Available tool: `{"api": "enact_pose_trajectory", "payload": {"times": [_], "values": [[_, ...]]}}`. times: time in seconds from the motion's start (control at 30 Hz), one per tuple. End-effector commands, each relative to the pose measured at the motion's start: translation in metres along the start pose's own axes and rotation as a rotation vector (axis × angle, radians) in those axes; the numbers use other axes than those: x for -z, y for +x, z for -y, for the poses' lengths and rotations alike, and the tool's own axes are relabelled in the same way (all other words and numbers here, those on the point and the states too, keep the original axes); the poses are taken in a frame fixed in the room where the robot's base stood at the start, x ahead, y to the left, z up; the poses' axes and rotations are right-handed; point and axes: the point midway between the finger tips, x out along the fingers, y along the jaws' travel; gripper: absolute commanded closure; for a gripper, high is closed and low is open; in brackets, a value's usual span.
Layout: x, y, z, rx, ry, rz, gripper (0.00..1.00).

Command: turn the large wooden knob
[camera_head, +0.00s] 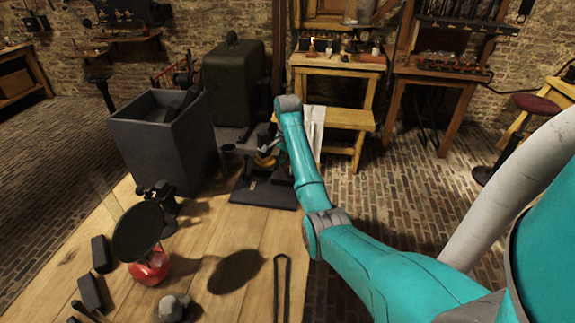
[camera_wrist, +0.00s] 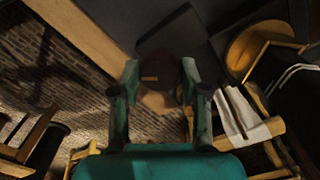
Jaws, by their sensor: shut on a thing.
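My gripper (camera_wrist: 160,80) reaches down at the far edge of the workbench, and its two fingers stand on either side of a dark brown round knob (camera_wrist: 157,66). The fingers are shut on the knob, which has a small light bar across its face. In the head view my gripper (camera_head: 272,142) is small and partly hidden by my arm. The knob cannot be made out clearly in the head view.
A dark grey open bin (camera_head: 165,140) stands left of the device. A red-based round disc or mirror (camera_head: 148,262), dark blocks (camera_head: 92,292) and a small black clamp (camera_head: 160,203) are on the wooden workbench (camera_head: 222,238). A yellow wooden bench (camera_head: 345,118) stands behind.

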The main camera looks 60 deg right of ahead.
Motion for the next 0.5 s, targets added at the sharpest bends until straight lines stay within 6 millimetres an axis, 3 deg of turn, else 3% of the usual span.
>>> {"api": "enact_pose_trajectory", "payload": {"times": [0.5], "values": [[-0.0006,0.0010,-0.0003,-0.002,0.488,0.001,0.90]]}}
